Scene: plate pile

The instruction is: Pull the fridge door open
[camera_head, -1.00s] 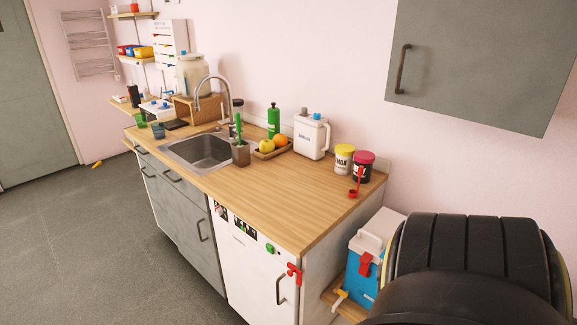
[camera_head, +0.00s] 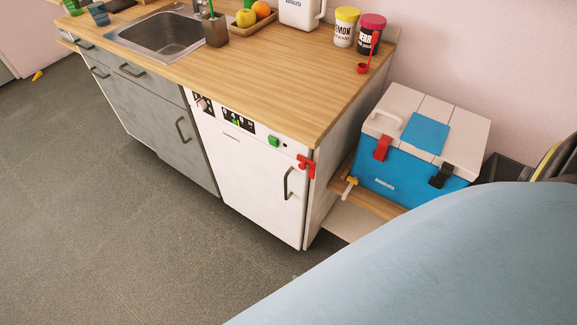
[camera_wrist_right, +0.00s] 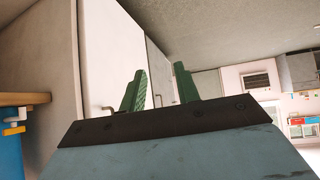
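The fridge (camera_head: 245,178) is a white unit under the wooden counter, and its front looks shut. A dark upright handle (camera_head: 288,184) sits near the door's right edge, with a red catch (camera_head: 306,166) at the top right corner. In the right wrist view the white door (camera_wrist_right: 108,45) stands beyond the fingers, with a handle (camera_wrist_right: 104,108) left of them. My right gripper (camera_wrist_right: 160,68) has two green fingers spread apart with nothing visible between them. Whether it touches the door cannot be told. My left gripper is in neither current view.
A blue and white cooler (camera_head: 411,190) stands on a low wooden shelf (camera_head: 377,205) right of the fridge. Grey cabinets (camera_head: 150,120) adjoin its left side. The grey floor (camera_head: 120,235) in front is clear. My blue arm part covers the lower right.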

